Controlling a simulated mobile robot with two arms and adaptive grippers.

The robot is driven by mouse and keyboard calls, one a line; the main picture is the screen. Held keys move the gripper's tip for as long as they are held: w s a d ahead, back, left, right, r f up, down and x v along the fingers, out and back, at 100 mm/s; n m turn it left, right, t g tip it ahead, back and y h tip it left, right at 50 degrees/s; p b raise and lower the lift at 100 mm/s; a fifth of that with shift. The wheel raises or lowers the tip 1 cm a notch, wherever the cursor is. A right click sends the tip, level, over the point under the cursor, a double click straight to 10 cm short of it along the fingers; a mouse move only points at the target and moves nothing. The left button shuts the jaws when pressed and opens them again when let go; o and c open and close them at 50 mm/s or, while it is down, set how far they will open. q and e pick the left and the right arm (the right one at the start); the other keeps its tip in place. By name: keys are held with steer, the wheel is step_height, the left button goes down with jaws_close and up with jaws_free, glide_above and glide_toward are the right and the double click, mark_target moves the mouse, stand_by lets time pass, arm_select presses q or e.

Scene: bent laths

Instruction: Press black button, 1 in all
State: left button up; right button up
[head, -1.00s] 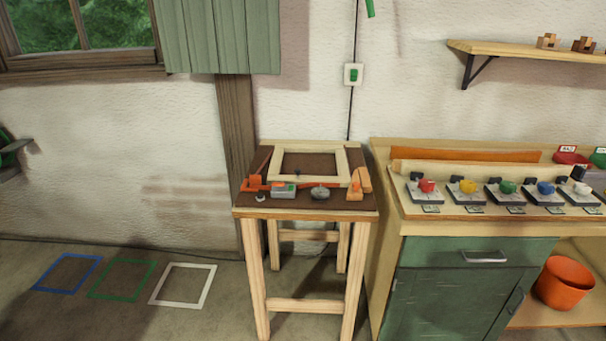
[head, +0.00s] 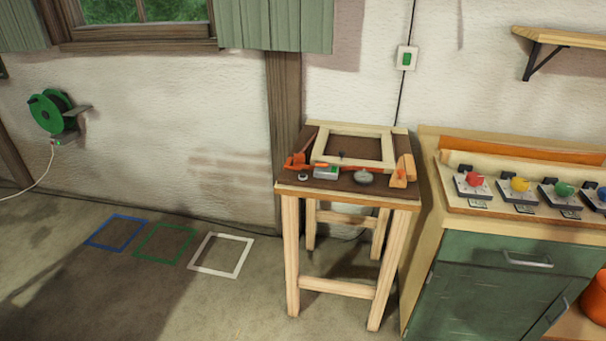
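No black button shows in the head view now. A row of coloured round buttons on small grey bases lies on the bench at the right: a red button (head: 475,180), a yellow button (head: 520,185), a green button (head: 563,189) and a blue button (head: 602,194) cut by the right picture edge. Anything beyond the blue one is out of view. Neither of my grippers is in view.
The buttons' bench has a green cabinet (head: 490,285). Left of it stands a small wooden table (head: 347,199) with a pale frame (head: 352,130) and tools. A green reel (head: 53,112) hangs on the wall. Blue, green and white floor outlines mark open floor at left.

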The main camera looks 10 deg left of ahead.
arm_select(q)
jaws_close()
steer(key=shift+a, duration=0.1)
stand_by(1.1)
